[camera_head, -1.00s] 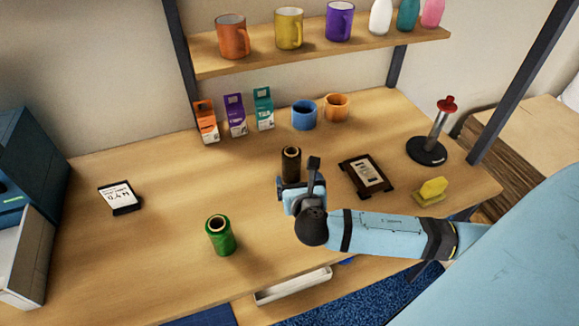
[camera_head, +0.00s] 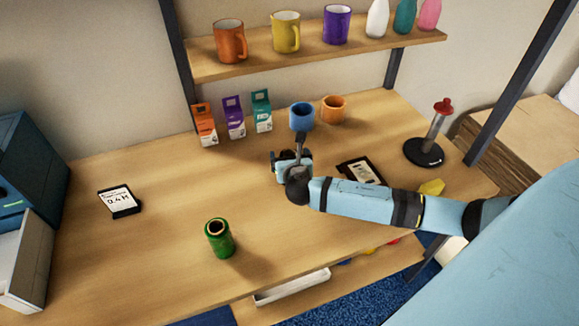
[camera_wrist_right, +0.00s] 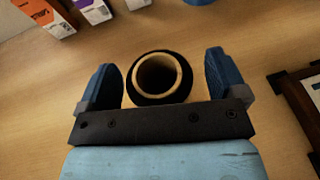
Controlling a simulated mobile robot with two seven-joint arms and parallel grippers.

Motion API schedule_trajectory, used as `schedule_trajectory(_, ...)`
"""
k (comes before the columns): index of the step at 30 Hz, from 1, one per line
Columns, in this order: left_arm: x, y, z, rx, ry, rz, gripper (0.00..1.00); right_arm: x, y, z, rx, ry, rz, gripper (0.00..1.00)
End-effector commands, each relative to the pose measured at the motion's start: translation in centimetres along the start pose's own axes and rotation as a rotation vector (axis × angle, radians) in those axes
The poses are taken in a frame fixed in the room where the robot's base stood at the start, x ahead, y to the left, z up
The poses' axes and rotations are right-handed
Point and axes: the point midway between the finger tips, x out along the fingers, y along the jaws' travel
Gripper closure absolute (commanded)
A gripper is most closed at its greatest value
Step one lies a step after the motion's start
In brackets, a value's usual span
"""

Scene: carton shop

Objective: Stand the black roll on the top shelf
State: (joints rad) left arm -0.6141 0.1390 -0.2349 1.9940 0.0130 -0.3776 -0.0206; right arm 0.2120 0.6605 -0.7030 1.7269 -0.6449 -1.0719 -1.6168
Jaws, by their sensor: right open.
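The black roll (camera_wrist_right: 135,96) shows in the right wrist view as a dark ring around a tan cardboard core, its open end facing the camera. My right gripper (camera_wrist_right: 161,72) is open, with one blue finger on each side of the roll and a visible gap to each. In the head view my right gripper (camera_head: 291,160) is low over the middle of the table and hides the roll. The shelf (camera_head: 263,62) above the table holds several mugs and bottles. My left gripper is not in view.
A green roll (camera_head: 220,241) stands front left of my gripper. Small cartons (camera_head: 234,118), a blue mug (camera_head: 302,118) and an orange mug (camera_head: 333,108) stand behind. A dark frame (camera_head: 358,170) lies close on the right.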

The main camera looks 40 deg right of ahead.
Motion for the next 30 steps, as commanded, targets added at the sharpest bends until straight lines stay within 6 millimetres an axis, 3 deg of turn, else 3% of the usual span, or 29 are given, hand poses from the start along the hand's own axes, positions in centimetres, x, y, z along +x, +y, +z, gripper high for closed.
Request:
schedule_trajectory(6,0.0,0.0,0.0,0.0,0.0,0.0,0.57,0.0,0.0,0.0,0.0,0.0,0.001,0.11)
schedule_trajectory(12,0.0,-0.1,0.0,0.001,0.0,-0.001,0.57,0.0,0.1,0.0,0.0,0.0,0.001,0.57)
schedule_trajectory(15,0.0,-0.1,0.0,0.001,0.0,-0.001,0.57,0.0,0.1,0.1,0.001,-0.001,0.001,0.74)
schedule_trajectory(23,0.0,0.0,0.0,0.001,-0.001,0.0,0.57,0.0,0.1,0.3,0.001,-0.002,0.001,0.75)
schedule_trajectory(30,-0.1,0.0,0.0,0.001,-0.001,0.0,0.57,-0.7,0.1,2.7,0.004,-0.004,0.003,0.75)
